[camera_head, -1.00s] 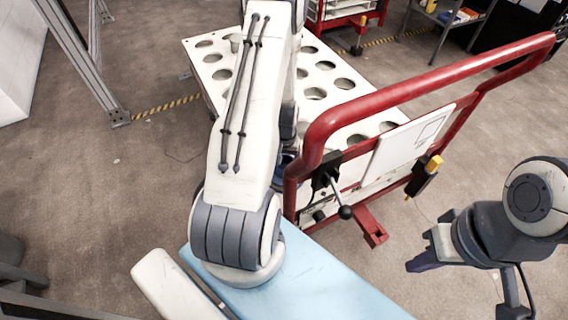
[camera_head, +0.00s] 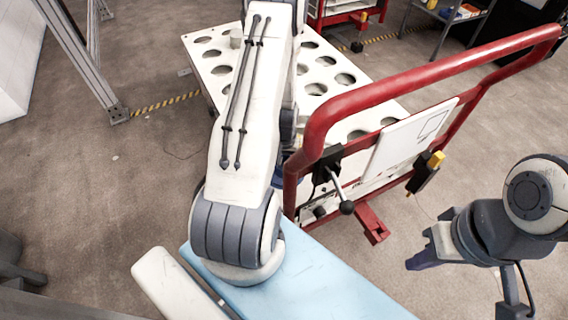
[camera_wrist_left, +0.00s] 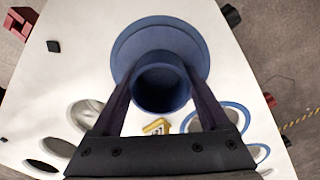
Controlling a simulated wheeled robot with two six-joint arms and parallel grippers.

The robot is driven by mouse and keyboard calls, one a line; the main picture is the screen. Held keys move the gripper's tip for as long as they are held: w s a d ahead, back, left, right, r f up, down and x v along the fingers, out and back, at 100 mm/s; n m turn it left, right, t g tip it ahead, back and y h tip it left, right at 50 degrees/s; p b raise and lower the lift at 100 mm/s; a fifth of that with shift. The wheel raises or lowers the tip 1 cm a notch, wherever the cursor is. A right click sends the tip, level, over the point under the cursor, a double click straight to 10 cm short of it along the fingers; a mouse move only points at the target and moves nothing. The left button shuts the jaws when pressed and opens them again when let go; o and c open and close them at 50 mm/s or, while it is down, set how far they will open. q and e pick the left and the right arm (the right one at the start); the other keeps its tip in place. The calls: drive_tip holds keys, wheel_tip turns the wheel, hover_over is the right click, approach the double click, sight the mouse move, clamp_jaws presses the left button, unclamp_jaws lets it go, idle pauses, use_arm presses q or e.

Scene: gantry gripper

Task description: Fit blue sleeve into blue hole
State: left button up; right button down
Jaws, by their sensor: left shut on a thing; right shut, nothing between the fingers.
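My left gripper (camera_wrist_left: 160,85) is shut on the blue sleeve (camera_wrist_left: 162,85), with one finger on each side of it. The sleeve has a wide round flange and an open tube end toward the camera. A blue-ringed hole (camera_wrist_left: 238,108) lies to the right of the sleeve in the left wrist view, partly behind a finger. Another blue-ringed hole (camera_wrist_left: 260,152) is lower right. In the head view my left arm hides its gripper and the sleeve. My right gripper (camera_head: 418,255) is shut and empty at the right, apart from the cart.
The white panel (camera_head: 345,105) with several round holes is on a cart with a red handle rail (camera_head: 420,80) between it and my right arm. A metal frame post (camera_head: 90,70) is at the left.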

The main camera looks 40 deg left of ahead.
use_arm(q)
drive_tip(key=shift+f, duration=0.15)
drive_tip(key=o, duration=1.5)
wheel_tip(320, 180, up, 11)
drive_tip(key=p, duration=0.3)
drive_tip(key=shift+f, duration=0.2)
